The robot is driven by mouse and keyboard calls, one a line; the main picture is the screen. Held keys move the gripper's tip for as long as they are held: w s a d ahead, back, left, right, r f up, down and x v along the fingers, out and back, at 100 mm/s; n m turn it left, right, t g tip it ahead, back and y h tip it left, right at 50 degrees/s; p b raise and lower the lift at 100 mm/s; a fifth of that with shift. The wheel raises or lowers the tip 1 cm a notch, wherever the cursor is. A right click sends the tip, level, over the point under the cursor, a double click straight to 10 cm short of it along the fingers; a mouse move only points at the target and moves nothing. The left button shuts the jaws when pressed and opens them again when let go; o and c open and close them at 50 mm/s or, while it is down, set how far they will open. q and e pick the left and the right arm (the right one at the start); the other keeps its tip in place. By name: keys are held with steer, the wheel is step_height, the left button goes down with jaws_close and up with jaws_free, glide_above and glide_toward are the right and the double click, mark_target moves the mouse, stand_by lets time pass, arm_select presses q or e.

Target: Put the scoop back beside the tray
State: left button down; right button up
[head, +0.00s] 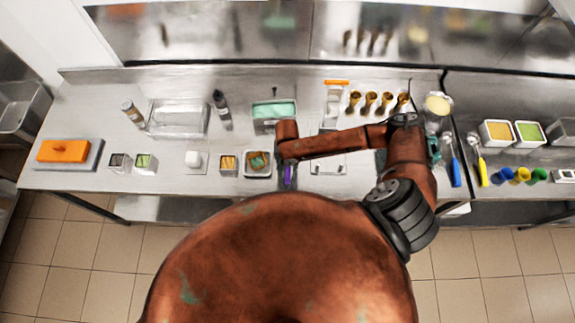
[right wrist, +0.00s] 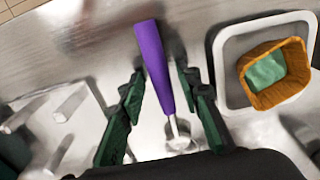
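The scoop has a purple handle (right wrist: 152,58) and a metal head (right wrist: 181,138). In the head view its handle (head: 288,175) shows just below my right wrist. My right gripper (right wrist: 164,82) is open, with one dark green finger on each side of the handle and a gap on both sides. The small white tray (right wrist: 228,72) is beside the scoop and holds an orange tub (right wrist: 278,90) with a green inside. In the head view the tray (head: 247,172) is just left of the scoop. My left gripper is not in view.
A white block (head: 195,160) and small tubs stand left of the tray. A teal-filled pan (head: 273,112) and a dark bottle (head: 221,107) stand behind. The counter's front edge is close to the scoop.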

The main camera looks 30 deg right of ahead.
mark_target(287, 167)
step_height(287, 167, up, 12)
steer(key=b, duration=0.1)
steer(key=shift+r, duration=0.15)
stand_by(0.5)
